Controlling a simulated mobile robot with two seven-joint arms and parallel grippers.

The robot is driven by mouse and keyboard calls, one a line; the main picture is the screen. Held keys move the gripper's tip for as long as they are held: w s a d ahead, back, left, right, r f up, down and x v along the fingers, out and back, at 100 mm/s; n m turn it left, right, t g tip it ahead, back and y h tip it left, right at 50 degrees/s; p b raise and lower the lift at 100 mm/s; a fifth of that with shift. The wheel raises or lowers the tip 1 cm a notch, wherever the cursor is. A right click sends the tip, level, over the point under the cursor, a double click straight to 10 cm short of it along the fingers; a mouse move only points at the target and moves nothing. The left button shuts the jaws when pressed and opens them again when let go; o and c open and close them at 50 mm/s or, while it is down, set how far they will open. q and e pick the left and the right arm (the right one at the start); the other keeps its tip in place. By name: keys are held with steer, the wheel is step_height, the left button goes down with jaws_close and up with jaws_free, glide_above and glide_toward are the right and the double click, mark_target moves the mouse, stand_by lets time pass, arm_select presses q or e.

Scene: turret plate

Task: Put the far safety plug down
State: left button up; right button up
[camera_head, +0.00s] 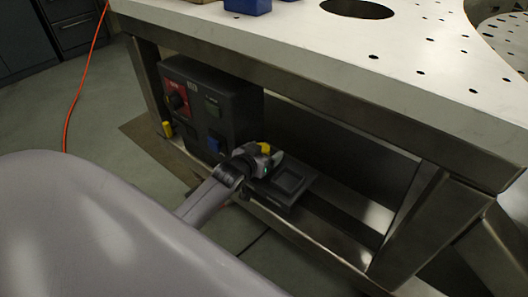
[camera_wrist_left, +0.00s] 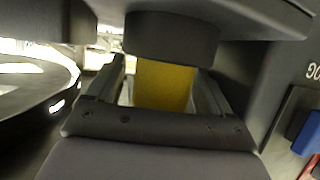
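My left gripper (camera_head: 268,162) is by the front of the dark control box, over the lower shelf of the bench frame. It is shut on a yellow safety plug (camera_head: 265,148), which shows at the top of its fingers. In the left wrist view the yellow plug (camera_wrist_left: 165,85) sits between the two fingers (camera_wrist_left: 165,95); its lower end is hidden. A small dark square tray (camera_head: 290,182) with a raised rim lies just right of and below the gripper. Another yellow plug (camera_head: 167,129) is at the left side of the control box. My right gripper is not in view.
The control box (camera_head: 243,104) carries a red switch panel (camera_head: 177,98) and a blue part (camera_head: 214,144). The white perforated bench top (camera_head: 320,40) overhangs it. A slanted metal leg (camera_head: 408,205) stands to the right. An orange cable (camera_head: 80,85) runs along the floor at left.

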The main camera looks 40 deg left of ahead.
arm_select(q)
steer(key=shift+r, duration=0.15)
steer(key=shift+s+r, duration=0.15)
steer(key=shift+s, duration=0.15)
steer(key=p+v, duration=0.4)
steer(key=v, duration=0.6)
steer(key=s+d+f+m+g+h, duration=0.1)
steer(key=s+d+f+h, duration=0.1)
steer(key=s+d, duration=0.5)
steer(key=s+d+f+m+g+h, duration=0.2)
steer(key=s+d+f, duration=0.1)
steer(key=s+d, duration=0.5)
steer(key=shift+s+f+m, duration=0.2)
steer(key=shift+s+m, duration=0.1)
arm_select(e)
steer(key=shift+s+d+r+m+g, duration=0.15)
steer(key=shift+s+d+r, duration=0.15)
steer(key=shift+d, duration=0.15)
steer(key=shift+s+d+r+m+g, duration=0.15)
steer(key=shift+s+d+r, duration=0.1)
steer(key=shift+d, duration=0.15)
